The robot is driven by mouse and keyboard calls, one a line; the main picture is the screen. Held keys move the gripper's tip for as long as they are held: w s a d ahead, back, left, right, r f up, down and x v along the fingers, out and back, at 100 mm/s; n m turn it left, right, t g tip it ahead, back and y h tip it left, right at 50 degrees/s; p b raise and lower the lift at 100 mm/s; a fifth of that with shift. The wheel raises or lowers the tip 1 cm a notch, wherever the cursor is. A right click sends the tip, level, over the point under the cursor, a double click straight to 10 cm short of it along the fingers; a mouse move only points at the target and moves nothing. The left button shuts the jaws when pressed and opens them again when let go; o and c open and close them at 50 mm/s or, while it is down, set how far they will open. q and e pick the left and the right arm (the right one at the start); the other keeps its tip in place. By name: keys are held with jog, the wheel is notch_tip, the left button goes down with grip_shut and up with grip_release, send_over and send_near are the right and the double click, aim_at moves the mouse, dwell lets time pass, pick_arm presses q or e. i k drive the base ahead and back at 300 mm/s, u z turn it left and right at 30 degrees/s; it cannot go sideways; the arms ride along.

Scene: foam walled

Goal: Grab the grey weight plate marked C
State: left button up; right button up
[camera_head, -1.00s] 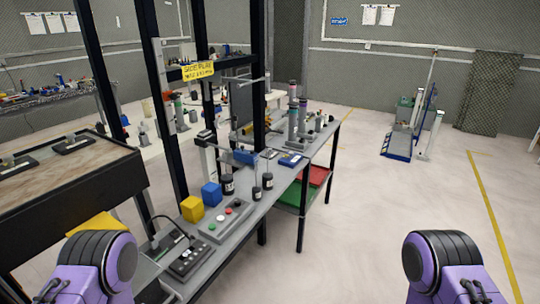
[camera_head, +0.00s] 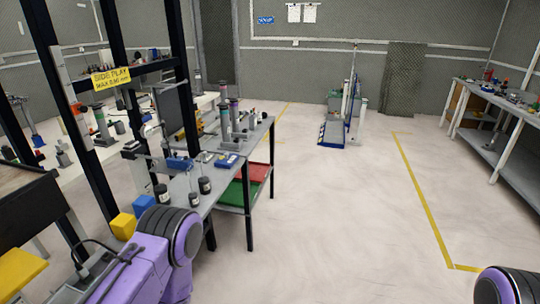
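I cannot make out a grey weight plate marked C in the head view. The long grey bench (camera_head: 222,179) at left of centre bears several small items. Among them are dark cylinders with pale labels (camera_head: 204,186) and grey upright columns (camera_head: 225,124), too small for any letter to be read. Neither of my grippers is in view. Only purple and black links of my arms show, at the lower left and in the lower right corner. My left arm hides part of the near end of the bench.
A black frame with a yellow sign (camera_head: 112,77) stands at the left. Red (camera_head: 256,172) and green (camera_head: 240,193) trays lie under the bench. A white-legged workbench (camera_head: 507,150) stands at the right. A blue-based stand (camera_head: 332,134) is at the back. The middle floor is clear.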

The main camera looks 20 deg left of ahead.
aim_at(207, 157)
jog(key=z, duration=0.3)
jog(key=i, duration=3.5)
jog(key=u, duration=2.75)
